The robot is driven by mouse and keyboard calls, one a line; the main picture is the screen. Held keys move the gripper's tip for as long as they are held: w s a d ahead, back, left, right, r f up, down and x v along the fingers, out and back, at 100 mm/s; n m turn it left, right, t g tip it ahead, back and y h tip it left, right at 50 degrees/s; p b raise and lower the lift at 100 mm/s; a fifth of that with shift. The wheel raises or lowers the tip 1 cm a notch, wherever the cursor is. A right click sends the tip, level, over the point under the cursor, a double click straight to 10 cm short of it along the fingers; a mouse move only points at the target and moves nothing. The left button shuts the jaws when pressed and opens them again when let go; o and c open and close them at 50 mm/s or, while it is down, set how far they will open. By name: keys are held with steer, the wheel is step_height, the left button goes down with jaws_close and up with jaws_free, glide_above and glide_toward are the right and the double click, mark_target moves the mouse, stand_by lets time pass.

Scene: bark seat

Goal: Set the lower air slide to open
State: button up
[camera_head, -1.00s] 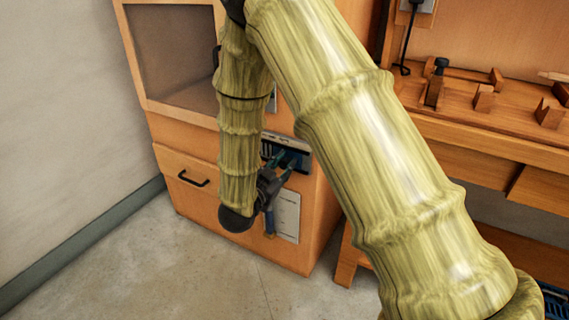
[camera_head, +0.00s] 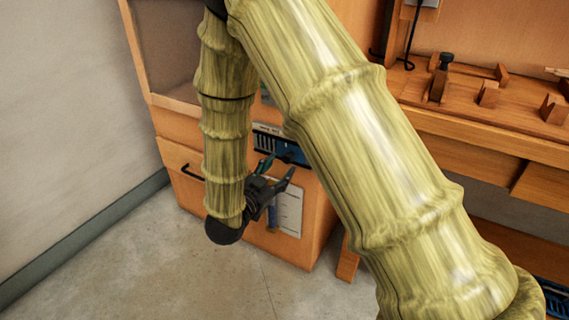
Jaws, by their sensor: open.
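The lower air slide (camera_head: 290,152) is a blue piece in a dark slotted plate with a pale label strip, low on the side of the orange wooden cabinet (camera_head: 318,215). Pale slots show at the plate's left end. My arm hides part of the plate's right side, so I cannot tell the slide's full position. My gripper (camera_head: 277,171) is open just below and in front of the plate. Its two fingers point up and to the right, and no object shows between them. Whether a fingertip touches the slide is unclear.
A drawer with a black handle (camera_head: 190,172) is at left. A workbench (camera_head: 480,142) with wooden tools stands at right. The floor (camera_head: 150,270) in front is clear.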

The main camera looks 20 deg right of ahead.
steer(key=v, duration=0.6)
steer(key=shift+f, duration=0.1)
stand_by(0.3)
steer(key=s+d+f+n+g+y, duration=0.1)
steer(key=s+f+n+y, duration=0.35)
steer(key=f, duration=0.85)
steer(key=s+d+f+n+g+y, duration=0.1)
steer(key=s+d+f+n+y, duration=0.25)
steer(key=f, duration=0.85)
steer(key=s+f+n+g+y, duration=0.25)
steer(key=s+f, duration=0.25)
steer(key=s, duration=0.4)
steer(key=s+f+n+g+y, duration=0.15)
steer(key=s+f+g, duration=0.25)
steer(key=s, duration=0.5)
steer(key=s+f+n+g+y, duration=0.25)
steer(key=s+f, duration=0.25)
steer(key=s, duration=0.4)
step_height(320, 180, up, 36)
steer(key=p, duration=3.7)
steer(key=shift+a+r+m, duration=0.25)
steer(key=shift+a+m, duration=0.2)
steer(key=shift+a, duration=0.05)
steer(key=shift+w, duration=0.1)
